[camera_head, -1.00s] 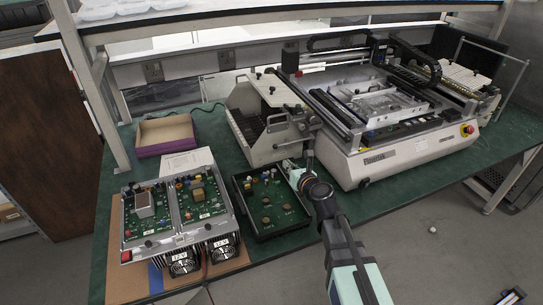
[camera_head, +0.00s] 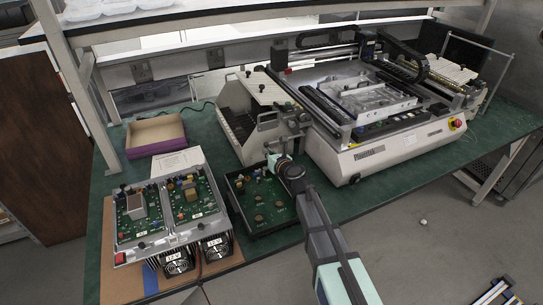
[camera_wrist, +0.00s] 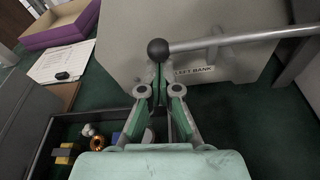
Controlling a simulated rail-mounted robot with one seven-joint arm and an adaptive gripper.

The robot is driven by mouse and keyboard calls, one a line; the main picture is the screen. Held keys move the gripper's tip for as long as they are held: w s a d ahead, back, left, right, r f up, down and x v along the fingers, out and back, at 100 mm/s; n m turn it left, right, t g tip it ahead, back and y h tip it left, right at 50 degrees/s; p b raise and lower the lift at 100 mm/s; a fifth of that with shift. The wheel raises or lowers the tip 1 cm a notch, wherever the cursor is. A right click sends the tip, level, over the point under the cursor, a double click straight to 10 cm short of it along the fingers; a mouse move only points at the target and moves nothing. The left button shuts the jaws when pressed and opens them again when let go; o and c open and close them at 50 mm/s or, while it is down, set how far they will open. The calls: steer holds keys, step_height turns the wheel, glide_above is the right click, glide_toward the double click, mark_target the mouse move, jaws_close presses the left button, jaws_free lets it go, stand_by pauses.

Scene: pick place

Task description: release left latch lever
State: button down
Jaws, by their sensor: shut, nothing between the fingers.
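The latch lever (camera_wrist: 225,41) is a pale metal bar ending in a black ball knob (camera_wrist: 158,49). It crosses a grey housing (camera_wrist: 115,35) with a "LEFT BANK" label (camera_wrist: 196,71). In the wrist view, my gripper (camera_wrist: 158,80) has its fingertips together just below the knob, with nothing held. Whether the tips touch the knob, I cannot tell. In the head view, my gripper (camera_head: 273,150) is in front of the grey feeder bank (camera_head: 262,88); the lever is too small there to make out clearly.
A black tray (camera_head: 233,203) with parts lies below my gripper. Circuit boards with fans (camera_head: 168,215) stand at left, and a purple-edged box (camera_head: 155,138) behind them. The large placement machine (camera_head: 370,155) stands close on the right. Green bench surface shows between these things.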

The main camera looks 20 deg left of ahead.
mark_target(273, 127)
stand_by(0.4)
steer(key=shift+a+r+m+p, duration=0.1)
steer(key=shift+r+m+p, duration=0.3)
steer(key=shift+r+p, duration=0.55)
steer(key=r+m+p, duration=0.1)
steer(key=r+p, duration=0.1)
steer(key=r+m+y+p, duration=0.1)
steer(key=r+p, duration=0.1)
steer(key=p, duration=0.1)
steer(key=w+d+r+m+p, duration=0.1)
steer(key=r+m+p, duration=0.1)
steer(key=p, duration=0.1)
steer(key=shift+r+g, duration=0.4)
steer(key=shift+r+p, duration=0.3)
steer(key=shift+p, duration=0.1)
steer(key=shift+w+d+r+p, duration=0.25)
steer(key=shift+d+r+p, duration=0.05)
steer(key=shift+r+p, duration=0.35)
steer(key=shift+w+r, duration=0.1)
steer(key=shift+w, duration=0.05)
steer(key=shift+d, duration=0.1)
steer(key=f+p+v, duration=0.1)
steer(key=v, duration=0.9)
steer(key=shift+y, duration=0.3)
